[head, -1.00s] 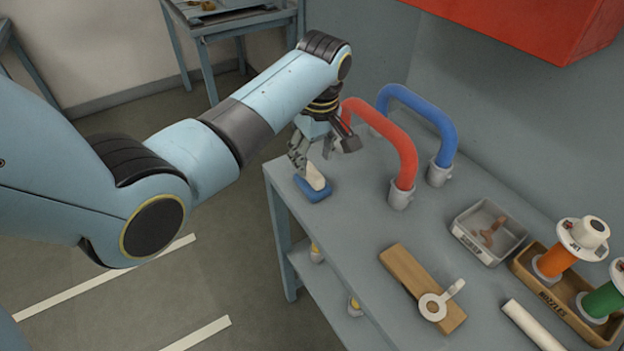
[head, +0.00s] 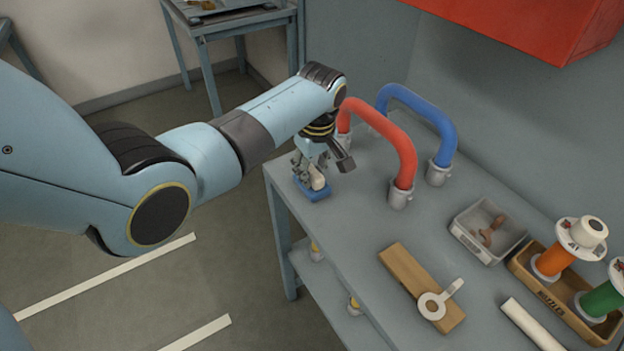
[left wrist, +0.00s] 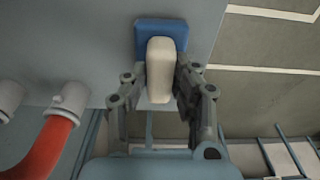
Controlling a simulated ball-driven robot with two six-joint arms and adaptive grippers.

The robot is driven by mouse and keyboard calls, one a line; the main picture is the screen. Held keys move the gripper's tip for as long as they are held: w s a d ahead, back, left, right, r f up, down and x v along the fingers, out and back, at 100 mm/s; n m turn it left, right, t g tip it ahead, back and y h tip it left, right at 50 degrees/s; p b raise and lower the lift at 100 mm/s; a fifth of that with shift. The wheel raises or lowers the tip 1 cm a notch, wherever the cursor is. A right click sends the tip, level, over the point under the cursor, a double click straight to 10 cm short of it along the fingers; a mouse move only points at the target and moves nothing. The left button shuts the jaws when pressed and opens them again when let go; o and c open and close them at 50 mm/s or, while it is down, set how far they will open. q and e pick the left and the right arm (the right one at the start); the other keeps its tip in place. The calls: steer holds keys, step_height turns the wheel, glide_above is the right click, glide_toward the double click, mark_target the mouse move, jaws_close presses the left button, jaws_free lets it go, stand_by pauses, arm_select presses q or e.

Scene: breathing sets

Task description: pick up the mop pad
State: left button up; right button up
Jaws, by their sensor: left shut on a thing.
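The mop pad (head: 312,194) is a blue block with a cream, rounded handle (head: 317,178) on top. I cannot tell whether the pad is touching the table. My right gripper is not in view.
Red (head: 405,150) and blue (head: 440,125) curved pipes rise from the table (head: 350,235) beside my left gripper. A wooden board with a ring-ended tool (head: 433,305), a grey bin (head: 470,243) and a nozzle tray (head: 530,270) stand to the right. A red box (head: 520,25) hangs above.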

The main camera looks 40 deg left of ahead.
mark_target(312, 170)
arm_select(q)
jaws_close()
step_height(312, 170, up, 10)
steer(key=shift+r, duration=0.1)
